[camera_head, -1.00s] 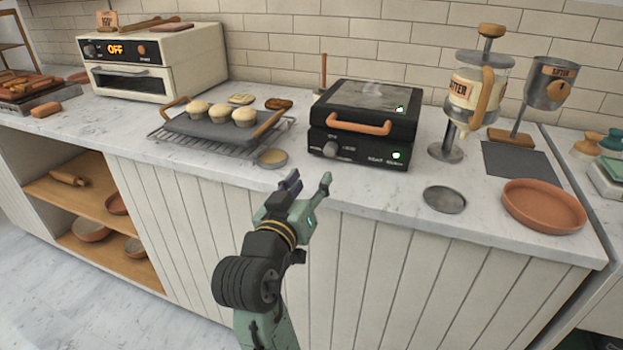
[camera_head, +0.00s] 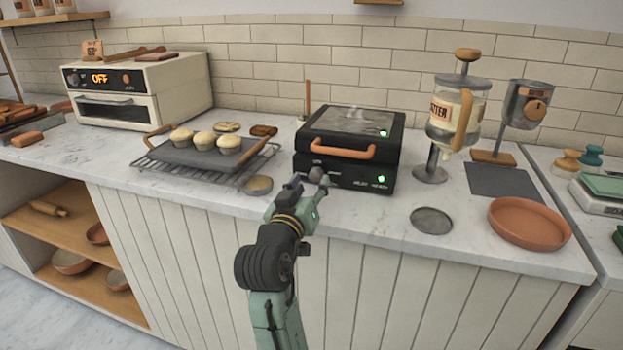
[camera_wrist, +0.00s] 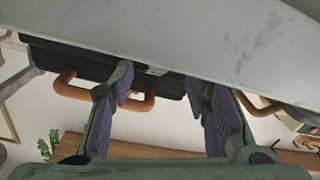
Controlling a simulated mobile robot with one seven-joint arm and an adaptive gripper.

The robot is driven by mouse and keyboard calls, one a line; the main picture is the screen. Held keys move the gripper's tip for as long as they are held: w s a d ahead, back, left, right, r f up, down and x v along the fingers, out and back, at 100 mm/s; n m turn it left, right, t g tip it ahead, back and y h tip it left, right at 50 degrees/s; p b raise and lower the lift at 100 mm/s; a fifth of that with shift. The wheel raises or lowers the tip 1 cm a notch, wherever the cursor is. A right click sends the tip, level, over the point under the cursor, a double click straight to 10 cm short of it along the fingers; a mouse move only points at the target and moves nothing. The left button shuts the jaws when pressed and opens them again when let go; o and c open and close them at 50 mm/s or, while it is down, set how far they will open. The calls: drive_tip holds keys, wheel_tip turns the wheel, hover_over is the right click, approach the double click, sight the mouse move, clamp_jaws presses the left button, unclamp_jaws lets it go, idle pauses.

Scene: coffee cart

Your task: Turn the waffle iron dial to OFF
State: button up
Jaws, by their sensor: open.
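The black waffle iron (camera_head: 362,159) sits closed on the counter with its orange handle (camera_head: 343,151) in front. Green lights glow on its lid and lower front panel. Its grey dial (camera_head: 316,174) is at the lower left of that panel; its pointer and setting are too small to read. My gripper (camera_head: 307,184) is open and empty, its tips just in front of the dial and partly overlapping it in the head view. I cannot tell whether they touch it. The wrist view appears upside down, with both fingers spread (camera_wrist: 164,101) before the waffle iron (camera_wrist: 90,62).
A batter dispenser (camera_head: 456,118) and round metal disc (camera_head: 431,220) are to the right. Counter is bare before the iron's right side.

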drive_tip(key=shift+x, duration=1)
drive_tip(key=shift+a, duration=0.1)
clamp_jaws()
